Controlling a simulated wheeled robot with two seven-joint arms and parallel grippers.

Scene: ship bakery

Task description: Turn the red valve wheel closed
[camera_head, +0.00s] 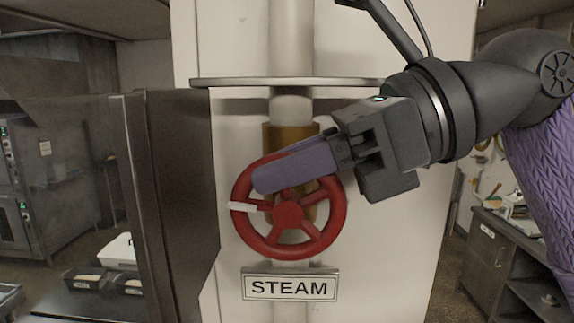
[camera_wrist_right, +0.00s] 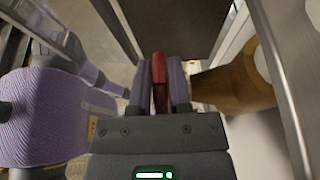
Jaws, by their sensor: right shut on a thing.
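The red valve wheel (camera_head: 288,214) is mounted on a vertical pipe in front of a pale column in the head view. A white mark (camera_head: 244,208) lies on its left spoke and rim. My right gripper (camera_head: 262,182) reaches in from the right, its purple fingers across the wheel's upper left. In the right wrist view the fingers (camera_wrist_right: 162,82) are shut on the red rim (camera_wrist_right: 159,70), one on each side. The fingers hide part of the upper rim in the head view.
A brass valve body (camera_head: 275,137) sits behind the wheel. A STEAM sign (camera_head: 290,287) is below it and a metal flange (camera_head: 290,83) above. A dark metal cabinet panel (camera_head: 175,185) stands close on the left. A counter (camera_head: 490,240) is at the right.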

